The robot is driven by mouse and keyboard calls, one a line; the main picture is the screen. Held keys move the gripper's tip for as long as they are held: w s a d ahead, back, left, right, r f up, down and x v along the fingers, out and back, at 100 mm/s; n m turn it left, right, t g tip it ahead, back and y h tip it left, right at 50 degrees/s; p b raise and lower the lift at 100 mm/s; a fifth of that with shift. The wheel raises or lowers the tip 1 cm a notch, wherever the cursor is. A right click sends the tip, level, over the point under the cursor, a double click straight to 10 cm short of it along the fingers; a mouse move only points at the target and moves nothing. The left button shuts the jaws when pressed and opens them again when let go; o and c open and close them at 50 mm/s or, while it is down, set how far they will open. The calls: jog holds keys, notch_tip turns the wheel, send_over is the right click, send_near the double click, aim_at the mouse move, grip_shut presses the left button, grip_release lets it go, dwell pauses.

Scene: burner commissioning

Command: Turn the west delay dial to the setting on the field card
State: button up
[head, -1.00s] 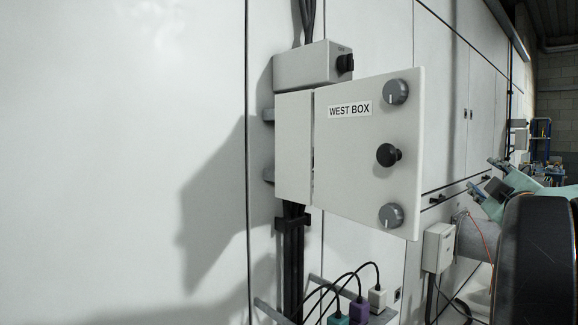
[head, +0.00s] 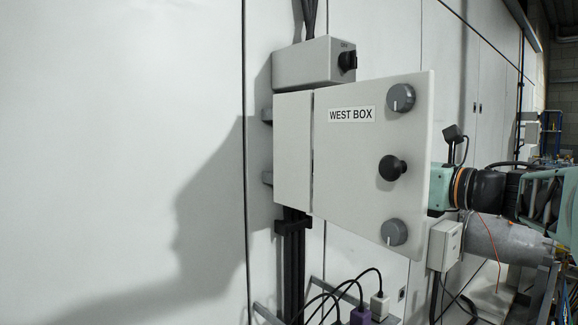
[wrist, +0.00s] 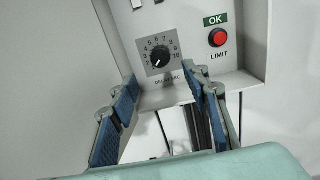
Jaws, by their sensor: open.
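The west box (head: 293,150) is on the white wall in the head view, with its labelled door (head: 350,165) swung open. The door hides my gripper in the head view. No field card shows.
A red LIMIT button (wrist: 218,38) under a green OK label is right of the dial. The door carries two grey knobs and a black knob (head: 392,168).

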jog(key=p+x, duration=0.1)
jog(key=x, duration=0.9)
jog(key=shift+w+a, duration=0.1)
jog(key=shift+w, duration=0.05)
jog(key=c, duration=1.1)
